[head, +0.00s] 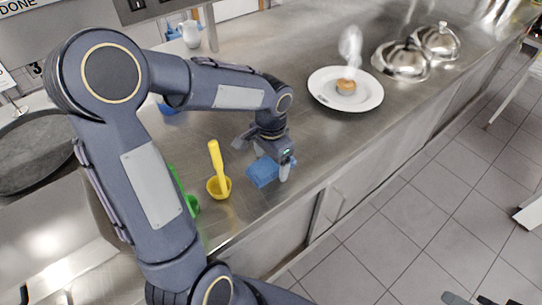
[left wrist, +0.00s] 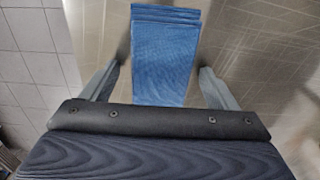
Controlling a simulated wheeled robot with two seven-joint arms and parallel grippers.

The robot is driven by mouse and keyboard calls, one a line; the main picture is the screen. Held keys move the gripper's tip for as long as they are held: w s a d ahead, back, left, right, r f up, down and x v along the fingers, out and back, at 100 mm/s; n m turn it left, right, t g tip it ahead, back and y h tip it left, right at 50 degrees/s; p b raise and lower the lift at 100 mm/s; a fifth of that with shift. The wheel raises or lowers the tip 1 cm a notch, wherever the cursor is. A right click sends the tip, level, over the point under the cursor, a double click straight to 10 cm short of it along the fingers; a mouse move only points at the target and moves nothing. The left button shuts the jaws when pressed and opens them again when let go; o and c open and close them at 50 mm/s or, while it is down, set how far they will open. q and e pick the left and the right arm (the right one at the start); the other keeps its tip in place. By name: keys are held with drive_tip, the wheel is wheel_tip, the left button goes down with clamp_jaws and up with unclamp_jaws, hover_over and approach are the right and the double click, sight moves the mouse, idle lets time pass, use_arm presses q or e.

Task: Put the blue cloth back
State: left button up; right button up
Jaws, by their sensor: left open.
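The blue cloth (head: 262,173) lies folded on the steel counter, near its front edge. In the left wrist view the cloth (left wrist: 164,55) runs up the middle as a stack of folded layers. My left gripper (head: 264,157) is above the cloth in the head view, pointing down at it. In the left wrist view the open fingers (left wrist: 160,88) stand on either side of the cloth, with gaps between. The gripper hides part of the cloth in the head view. I cannot make out my right gripper.
A yellow holder with a yellow handle (head: 218,187) stands just left of the cloth, with a green item (head: 191,204) beside it. A white plate (head: 322,99) with a steaming muffin and silver domes (head: 400,62) are farther right. Bare counter lies between cloth and plate.

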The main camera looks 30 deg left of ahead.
sight(271, 163)
use_arm(q)
wheel_tip(271, 163, up, 12)
drive_tip(key=shift+r+p, duration=0.15)
drive_tip(key=shift+p, duration=0.15)
idle(0.6)
